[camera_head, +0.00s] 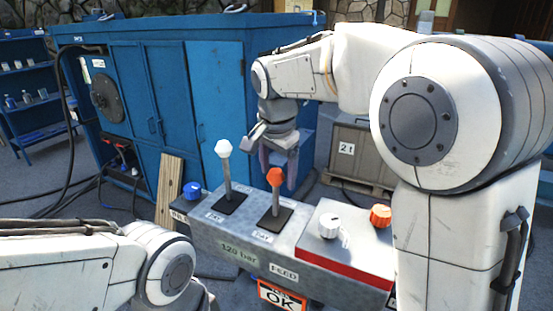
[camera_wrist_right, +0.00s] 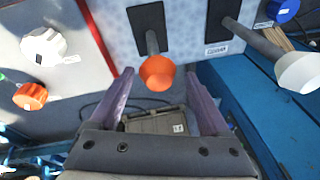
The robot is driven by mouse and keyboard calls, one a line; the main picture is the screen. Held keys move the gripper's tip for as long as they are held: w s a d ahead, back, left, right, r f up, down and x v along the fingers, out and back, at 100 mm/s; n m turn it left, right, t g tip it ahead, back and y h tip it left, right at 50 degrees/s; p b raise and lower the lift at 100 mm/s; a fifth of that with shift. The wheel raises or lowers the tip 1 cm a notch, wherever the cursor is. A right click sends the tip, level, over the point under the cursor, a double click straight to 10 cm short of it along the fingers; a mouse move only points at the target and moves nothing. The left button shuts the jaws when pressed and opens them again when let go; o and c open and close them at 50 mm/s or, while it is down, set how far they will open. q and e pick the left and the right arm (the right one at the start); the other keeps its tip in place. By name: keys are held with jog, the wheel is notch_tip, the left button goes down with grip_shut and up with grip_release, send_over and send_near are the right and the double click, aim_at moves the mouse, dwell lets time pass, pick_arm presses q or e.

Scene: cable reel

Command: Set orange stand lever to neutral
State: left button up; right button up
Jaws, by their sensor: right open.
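The orange lever knob (camera_head: 275,177) tops a grey stem rising from a dark slot plate on the grey control stand (camera_head: 262,233). The stem looks near upright, but its exact position is unclear. My right gripper (camera_head: 277,168) is open just behind and above the orange knob. In the right wrist view, the orange knob (camera_wrist_right: 157,73) sits between the tips of the two spread fingers (camera_wrist_right: 158,78), with gaps on both sides. Whether the fingers flank it in depth is unclear. My left arm enters at lower left; its gripper is not visible.
A white-knobbed lever (camera_head: 223,148) stands left of the orange one. A blue knob (camera_head: 192,190), a white dial (camera_head: 329,225) and an orange dial (camera_head: 380,215) are also on the stand. A blue cabinet (camera_head: 190,90) and a crate (camera_head: 352,155) are behind.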

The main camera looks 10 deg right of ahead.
jog(key=v, duration=0.7)
jog(key=shift+b, duration=0.35)
jog(key=shift+f, duration=0.1)
jog(key=s+a+f+n+g+y+b, duration=0.1)
jog(key=s+a+f+n+b, duration=0.1)
jog(key=s+f+n, duration=0.7)
jog(key=s+a+f+n+g+b, duration=0.1)
jog(key=s+a+f+n, duration=0.3)
jog(key=s+f+n, duration=0.4)
jog(key=s+f+b, duration=0.1)
jog(key=s+f, duration=0.6)
jog(key=s, duration=0.3)
jog(key=shift+s+n+g+y+b, duration=0.25)
jog(key=shift+n+g+y+b, duration=0.1)
jog(key=shift+n+g+y, duration=0.05)
jog(key=shift+a+f, duration=0.1)
jog(key=shift+f, duration=0.05)
jog(key=shift+c, duration=0.2)
